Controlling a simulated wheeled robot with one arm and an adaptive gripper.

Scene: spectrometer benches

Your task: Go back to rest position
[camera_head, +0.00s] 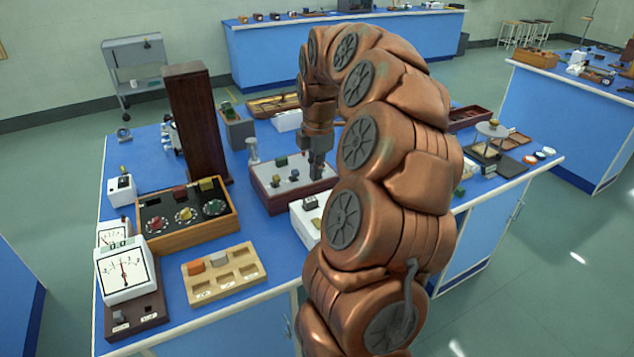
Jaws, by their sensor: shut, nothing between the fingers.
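My copper-coloured arm arches over the blue bench from the lower right. My gripper (316,172) points down at the right end of a dark red-brown box (262,190) with small knobs on its top. The fingers look shut, with nothing visible between them. I cannot tell whether the fingertips touch the box or hover just above it.
The blue bench (285,262) holds a tall dark wooden column (197,125), a wooden dial box (150,236), a compartment tray (248,281) and a meter (127,273). A white box (302,222) stands close to my arm. Other benches (330,45) stand behind; the floor between is clear.

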